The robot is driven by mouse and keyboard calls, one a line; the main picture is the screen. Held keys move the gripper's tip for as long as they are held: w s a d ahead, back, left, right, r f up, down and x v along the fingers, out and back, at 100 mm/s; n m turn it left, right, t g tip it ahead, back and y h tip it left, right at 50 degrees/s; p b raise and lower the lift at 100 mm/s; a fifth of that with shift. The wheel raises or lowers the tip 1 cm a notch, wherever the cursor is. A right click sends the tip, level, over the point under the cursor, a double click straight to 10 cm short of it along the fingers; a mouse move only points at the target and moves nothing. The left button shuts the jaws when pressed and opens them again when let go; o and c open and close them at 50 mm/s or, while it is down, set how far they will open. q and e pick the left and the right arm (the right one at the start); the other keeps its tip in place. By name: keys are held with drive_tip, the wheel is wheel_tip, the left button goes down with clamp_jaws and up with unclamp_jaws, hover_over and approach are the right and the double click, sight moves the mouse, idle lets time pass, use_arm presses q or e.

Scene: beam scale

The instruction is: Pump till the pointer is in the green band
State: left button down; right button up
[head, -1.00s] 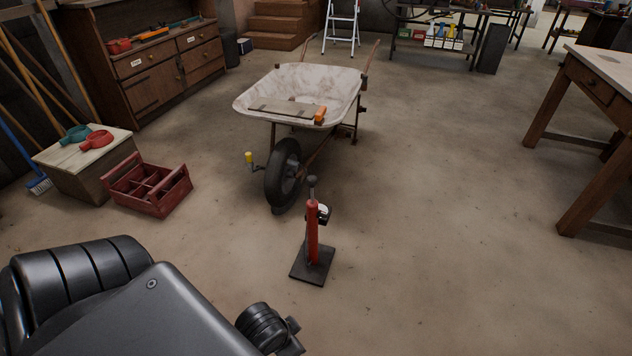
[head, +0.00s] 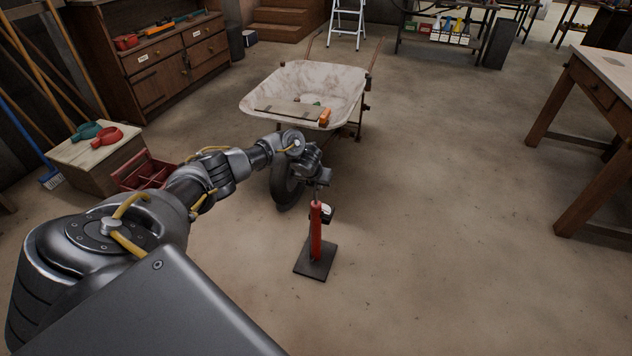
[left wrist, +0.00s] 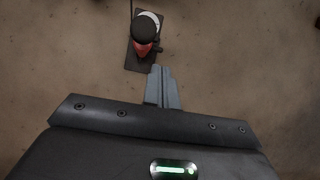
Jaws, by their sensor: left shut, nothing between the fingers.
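The red floor pump (head: 316,232) stands upright on a dark square base (head: 316,262), in front of the wheelbarrow. A gauge with a white face (head: 327,211) sits on its right side near the top; its pointer and green band are too small to read. My left gripper (head: 322,182) is just above the pump and hides much of its handle. In the left wrist view the pump's dark round knob (left wrist: 146,28) shows from above. The shut, empty fingers (left wrist: 160,70) point toward it, with a gap between in the picture. My right gripper is out of view.
The wheelbarrow (head: 290,85) stands behind the pump, its front wheel (head: 286,190) close to my left arm. A red crate (head: 145,172) and a wooden box (head: 75,165) are at the left. A workbench (head: 605,70) stands at the right. The floor right of the pump is clear.

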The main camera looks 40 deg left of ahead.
use_arm(q)
drive_tip(key=shift+m, duration=0.4)
drive_tip(key=a+r, duration=0.2)
drive_tip(key=a, duration=0.1)
drive_tip(key=shift+w+a+r, duration=0.2)
drive_tip(key=shift+a+r, duration=0.05)
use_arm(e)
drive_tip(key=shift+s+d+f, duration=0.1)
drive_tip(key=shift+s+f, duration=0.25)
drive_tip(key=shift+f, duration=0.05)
use_arm(q)
drive_tip(key=shift+b+x, duration=3.5)
drive_tip(key=shift+b, duration=1.1)
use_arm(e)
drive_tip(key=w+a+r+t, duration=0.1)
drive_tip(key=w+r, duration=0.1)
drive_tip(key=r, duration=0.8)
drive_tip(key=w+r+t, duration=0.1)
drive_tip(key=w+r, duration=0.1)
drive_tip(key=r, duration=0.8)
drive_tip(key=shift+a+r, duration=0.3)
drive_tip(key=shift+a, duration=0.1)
